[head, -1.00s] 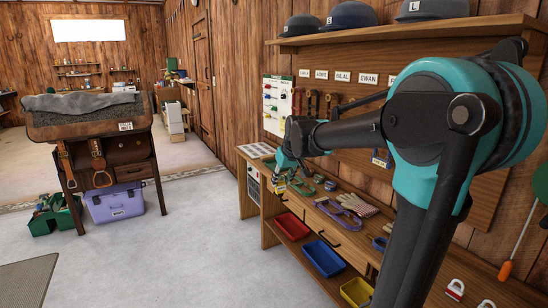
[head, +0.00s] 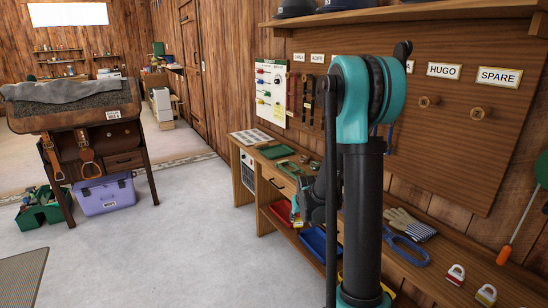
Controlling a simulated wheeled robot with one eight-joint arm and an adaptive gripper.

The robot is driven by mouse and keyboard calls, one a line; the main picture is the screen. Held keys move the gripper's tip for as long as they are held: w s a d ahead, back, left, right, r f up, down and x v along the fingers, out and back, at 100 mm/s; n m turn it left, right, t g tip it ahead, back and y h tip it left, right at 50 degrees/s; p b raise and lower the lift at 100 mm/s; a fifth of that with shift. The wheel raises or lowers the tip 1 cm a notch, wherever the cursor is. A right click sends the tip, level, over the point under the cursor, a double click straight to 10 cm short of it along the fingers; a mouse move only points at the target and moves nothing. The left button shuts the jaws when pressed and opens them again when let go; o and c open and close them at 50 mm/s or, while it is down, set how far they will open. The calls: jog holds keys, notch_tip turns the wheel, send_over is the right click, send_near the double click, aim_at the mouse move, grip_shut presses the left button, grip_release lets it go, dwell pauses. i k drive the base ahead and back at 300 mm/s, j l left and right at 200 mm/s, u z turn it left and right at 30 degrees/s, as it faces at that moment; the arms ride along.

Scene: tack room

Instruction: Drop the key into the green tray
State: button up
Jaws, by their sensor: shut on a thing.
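My gripper (head: 298,208) shows small and partly hidden behind my own arm, in front of the bench's front edge. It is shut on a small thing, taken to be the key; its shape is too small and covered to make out. A flat dark green tray (head: 275,152) lies on the far part of the bench top, beyond my gripper and a little left of it. I cannot see anything inside the tray.
The wooden bench (head: 243,187) runs along the right wall. Red (head: 281,212) and blue (head: 314,240) bins sit below.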

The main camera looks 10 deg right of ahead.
aim_at(279, 152)
jog(key=i+j, duration=0.6)
jog(key=j, duration=0.15)
jog(key=i+j, duration=0.6)
jog(key=j, duration=0.15)
jog(key=i+j, duration=0.3)
jog(key=i+j+z, duration=0.15)
jog(key=j, duration=0.3)
jog(key=i+j, duration=0.35)
jog(key=i+j+z, duration=0.1)
jog(key=i+j, duration=0.15)
jog(key=j, duration=0.2)
